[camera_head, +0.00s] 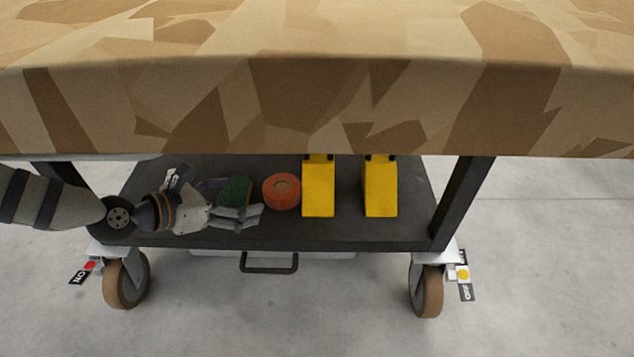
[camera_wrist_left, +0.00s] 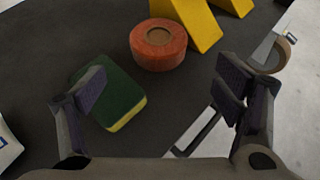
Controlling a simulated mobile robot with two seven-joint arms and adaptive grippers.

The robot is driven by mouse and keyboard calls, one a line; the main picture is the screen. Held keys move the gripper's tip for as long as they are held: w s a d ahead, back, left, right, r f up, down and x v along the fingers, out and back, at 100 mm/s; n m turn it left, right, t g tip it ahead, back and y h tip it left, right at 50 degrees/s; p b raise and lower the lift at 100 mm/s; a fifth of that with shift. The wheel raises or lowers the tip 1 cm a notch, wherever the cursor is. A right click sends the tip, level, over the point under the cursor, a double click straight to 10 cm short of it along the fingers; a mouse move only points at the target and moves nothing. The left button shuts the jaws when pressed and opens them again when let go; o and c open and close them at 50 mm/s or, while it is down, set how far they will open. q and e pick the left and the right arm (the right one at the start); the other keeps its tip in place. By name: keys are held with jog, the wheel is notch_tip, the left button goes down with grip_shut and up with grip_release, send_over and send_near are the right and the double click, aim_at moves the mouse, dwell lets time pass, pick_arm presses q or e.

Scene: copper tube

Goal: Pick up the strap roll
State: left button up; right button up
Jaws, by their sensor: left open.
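The strap roll (camera_head: 281,192) is an orange-red ring with a tan core, lying flat on the cart's dark lower shelf (camera_head: 345,231). In the left wrist view the strap roll (camera_wrist_left: 158,46) lies beyond the fingertips, centred between them. My left gripper (camera_head: 256,213) reaches in from the left over the shelf, just left of the roll and apart from it. Its fingers are wide open and empty, as the left wrist view (camera_wrist_left: 165,92) also shows. My right gripper is not in view.
A green and yellow sponge (camera_wrist_left: 112,92) lies on the shelf by the left finger. Two yellow wedges (camera_head: 319,190) (camera_head: 380,188) stand right of the roll. The camouflage-covered top (camera_head: 300,100) overhangs the shelf. Dark posts (camera_head: 464,203) stand at the cart's sides.

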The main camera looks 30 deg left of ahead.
aim_at(277, 189)
pick_arm(q)
jog(key=b+x, duration=0.2)
jog(key=x, duration=0.9)
jog(key=shift+w+a, duration=0.15)
jog(key=shift+w, duration=0.1)
jog(key=shift+r, duration=0.1)
jog(key=c, duration=1.2)
